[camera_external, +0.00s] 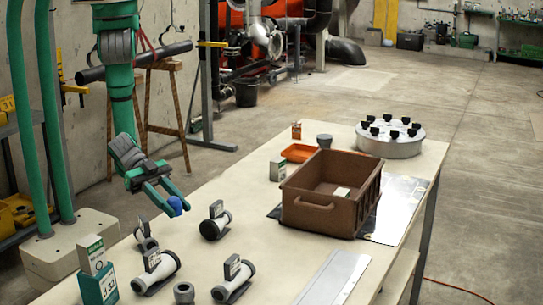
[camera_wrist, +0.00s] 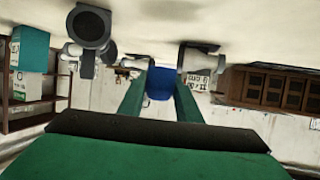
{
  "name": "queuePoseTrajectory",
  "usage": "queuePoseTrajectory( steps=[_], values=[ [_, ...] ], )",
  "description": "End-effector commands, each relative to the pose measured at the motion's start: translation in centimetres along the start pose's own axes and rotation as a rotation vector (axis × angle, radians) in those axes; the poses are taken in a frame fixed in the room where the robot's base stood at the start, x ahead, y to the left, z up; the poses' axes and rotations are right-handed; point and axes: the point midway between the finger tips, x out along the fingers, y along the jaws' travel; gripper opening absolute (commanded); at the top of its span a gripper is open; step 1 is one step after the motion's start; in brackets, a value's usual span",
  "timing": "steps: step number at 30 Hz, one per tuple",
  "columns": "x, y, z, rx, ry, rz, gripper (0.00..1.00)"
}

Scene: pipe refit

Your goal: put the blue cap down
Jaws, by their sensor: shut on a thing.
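The blue cap (camera_external: 174,206) is between the fingertips of my gripper (camera_external: 171,203), near the table's left edge. It looks to be above the tabletop; the exact gap is hard to judge. In the wrist view the blue cap (camera_wrist: 160,83) sits between the ends of my two green fingers, and my gripper (camera_wrist: 160,88) is shut on it. Part of the cap is hidden by the fingers. A white pipe piece with a dark collar and a tag (camera_external: 215,223) lies on the table just right of the gripper.
On the table (camera_external: 262,236) are more tagged pipe pieces (camera_external: 156,271), a grey ring (camera_external: 184,292), a teal box (camera_external: 99,285), a brown crate (camera_external: 320,215), an orange tray (camera_external: 299,153) and a round grey fixture with black knobs (camera_external: 390,147). Bare tabletop lies between the pipes and crate.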

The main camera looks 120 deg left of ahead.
Motion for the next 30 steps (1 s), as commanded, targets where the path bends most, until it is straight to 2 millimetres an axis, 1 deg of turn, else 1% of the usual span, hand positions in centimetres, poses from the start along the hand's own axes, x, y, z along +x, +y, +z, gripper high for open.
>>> queuePoseTrajectory(
  steps=[1, 8, 12, 15, 26, 27, 29, 30],
  values=[
    [0.3, 0.0, 1.0, 0.003, -0.005, 0.0, 0.1],
    [1.1, 0.0, 2.9, 0.002, -0.003, 0.0, 0.1],
    [1.9, 0.1, 4.7, 0.003, -0.004, 0.001, 0.1],
    [2.2, 0.0, 5.6, 0.002, -0.002, 0.001, 0.1],
    [2.4, 0.0, 5.9, 0.0, -0.001, 0.001, 0.1],
    [2.4, 0.1, 5.9, 0.0, -0.001, 0.001, 0.33],
    [2.4, 0.1, 5.9, 0.0, -0.001, 0.002, 0.48],
    [2.4, 0.1, 5.9, 0.0, -0.001, 0.002, 0.5]
  ],
)
